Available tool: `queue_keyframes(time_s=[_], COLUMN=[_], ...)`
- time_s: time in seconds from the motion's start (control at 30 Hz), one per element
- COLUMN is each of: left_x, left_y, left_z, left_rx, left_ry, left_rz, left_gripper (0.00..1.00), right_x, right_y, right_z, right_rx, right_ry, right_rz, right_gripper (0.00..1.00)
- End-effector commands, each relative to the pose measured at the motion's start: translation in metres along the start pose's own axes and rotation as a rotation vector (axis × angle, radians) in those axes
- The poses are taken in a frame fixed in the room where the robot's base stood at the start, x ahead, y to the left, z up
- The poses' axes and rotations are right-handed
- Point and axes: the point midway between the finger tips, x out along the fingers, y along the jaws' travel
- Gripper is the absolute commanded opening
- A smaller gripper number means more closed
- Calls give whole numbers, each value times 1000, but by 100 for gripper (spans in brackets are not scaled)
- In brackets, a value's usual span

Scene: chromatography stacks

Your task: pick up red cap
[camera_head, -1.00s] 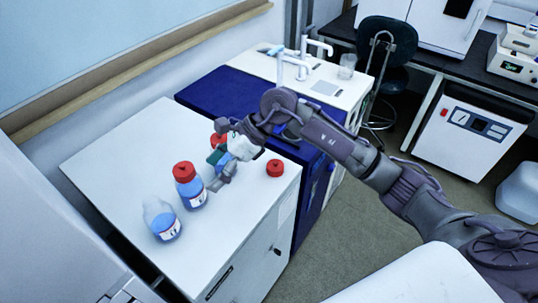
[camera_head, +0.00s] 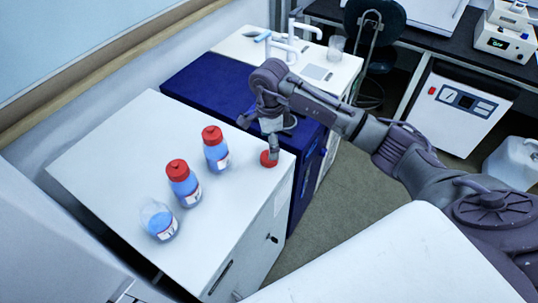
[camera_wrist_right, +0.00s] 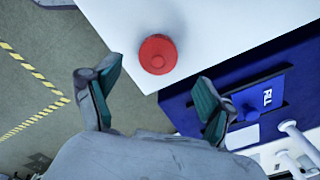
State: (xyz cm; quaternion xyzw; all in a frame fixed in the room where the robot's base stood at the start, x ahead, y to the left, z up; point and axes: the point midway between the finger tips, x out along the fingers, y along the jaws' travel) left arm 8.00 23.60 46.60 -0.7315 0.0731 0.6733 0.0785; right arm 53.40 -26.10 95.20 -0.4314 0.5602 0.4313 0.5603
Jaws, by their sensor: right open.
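The loose red cap (camera_head: 268,159) lies on the white cabinet top (camera_head: 110,150), near its right edge. It also shows in the right wrist view (camera_wrist_right: 158,54), near a corner of the top. My right gripper (camera_head: 272,150) is above the cap and partly covers it in the head view. In the wrist view the right gripper (camera_wrist_right: 155,98) is open, its two green-padded fingers wide apart, and the cap lies ahead of the gap between them. Nothing is between the fingers. My left gripper is not in view.
Two blue-filled bottles with red caps (camera_head: 184,184) (camera_head: 215,149) and an uncapped bottle (camera_head: 159,220) stand in a row left of the gripper. A dark blue cabinet (camera_head: 205,88) adjoins behind. The front of the white top is clear.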

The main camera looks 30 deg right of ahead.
Motion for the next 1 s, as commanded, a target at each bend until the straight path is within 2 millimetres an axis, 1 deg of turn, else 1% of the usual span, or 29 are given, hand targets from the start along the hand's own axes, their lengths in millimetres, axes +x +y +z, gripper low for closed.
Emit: queue_keyframes(time_s=[0.13, 0.23, 0.3, 0.4, 0.5, 0.67, 0.77, 0.9, 0.97, 1.0], left_x=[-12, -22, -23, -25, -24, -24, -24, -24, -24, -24], left_y=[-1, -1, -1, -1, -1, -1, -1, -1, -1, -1], left_z=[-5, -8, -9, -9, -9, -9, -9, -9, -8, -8], left_rx=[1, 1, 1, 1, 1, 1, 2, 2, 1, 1], left_ry=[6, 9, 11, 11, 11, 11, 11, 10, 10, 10], left_rz=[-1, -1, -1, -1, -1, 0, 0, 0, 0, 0], left_gripper=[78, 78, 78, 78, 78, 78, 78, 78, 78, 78], right_x=[13, 28, 40, 49, 53, 53, 53, 53, 53, 53], right_y=[3, 5, 4, 3, 3, 3, 3, 3, 3, 3], right_z=[1, 2, 3, 2, 2, 2, 2, 2, 2, 2], right_rx=[0, 1, 2, 1, 0, 0, 0, 0, 0, 0], right_ry=[0, 0, -1, 0, 0, 0, 0, 0, 0, 0], right_rz=[6, 8, 5, 2, 0, 0, 0, 0, 0, 0], right_gripper=[83, 83, 83, 83, 83, 83, 68, 44, 34, 31])
